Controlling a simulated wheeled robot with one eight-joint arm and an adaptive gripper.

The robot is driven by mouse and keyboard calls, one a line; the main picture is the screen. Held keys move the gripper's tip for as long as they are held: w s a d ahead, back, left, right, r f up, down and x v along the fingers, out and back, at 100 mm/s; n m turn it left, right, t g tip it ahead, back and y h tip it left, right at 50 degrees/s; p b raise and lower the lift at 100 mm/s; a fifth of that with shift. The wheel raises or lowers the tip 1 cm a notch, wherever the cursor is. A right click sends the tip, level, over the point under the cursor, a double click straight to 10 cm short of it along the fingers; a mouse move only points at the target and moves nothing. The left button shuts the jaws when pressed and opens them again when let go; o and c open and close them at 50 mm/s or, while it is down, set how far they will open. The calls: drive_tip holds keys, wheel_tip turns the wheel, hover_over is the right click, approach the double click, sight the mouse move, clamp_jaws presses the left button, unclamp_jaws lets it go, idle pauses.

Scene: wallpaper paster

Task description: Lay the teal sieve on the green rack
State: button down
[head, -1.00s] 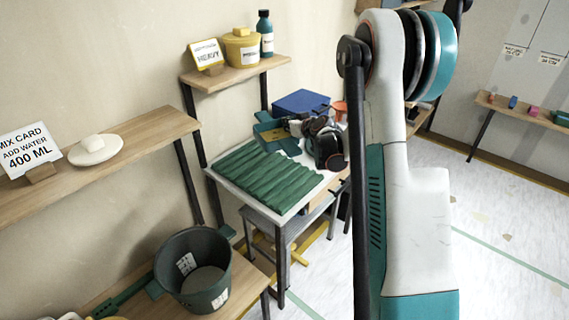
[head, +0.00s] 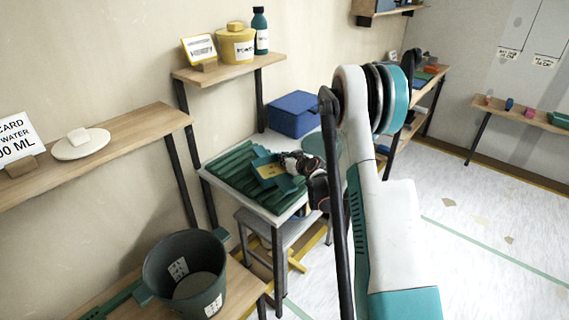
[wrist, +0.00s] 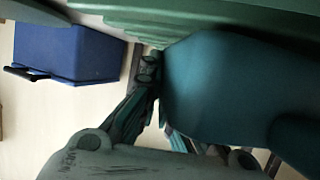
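The teal sieve (head: 290,184) is a flat teal piece with a yellow middle in the head view. It is over the right part of the green rack (head: 233,166), a ribbed panel on a white-topped table. I cannot tell whether it touches the ribs. My gripper (head: 287,166) is at the sieve's right side and appears shut on it, though my arm and wrist partly hide the grasp. In the wrist view a large teal surface (wrist: 220,85), likely the sieve, fills the middle close to the camera, below the green ribs (wrist: 210,15).
A blue box (head: 293,115) stands behind the rack, and a teal round patch (head: 315,144) shows beside my arm. A shelf with a yellow pot (head: 236,46) and teal bottle (head: 260,30) is above. A dark bucket (head: 186,275) stands at the front left.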

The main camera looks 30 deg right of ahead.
drive_tip(key=shift+f, duration=0.25)
drive_tip(key=c, duration=2.3)
unclamp_jaws()
drive_tip(key=shift+f, duration=0.1)
drive_tip(key=o, duration=0.5)
drive_tip(key=shift+r, duration=0.2)
drive_tip(key=p+v, duration=0.3)
drive_tip(key=v, duration=0.7)
drive_tip(key=shift+s+r, duration=0.1)
drive_tip(key=shift+s, duration=0.15)
drive_tip(key=shift+v, duration=0.75)
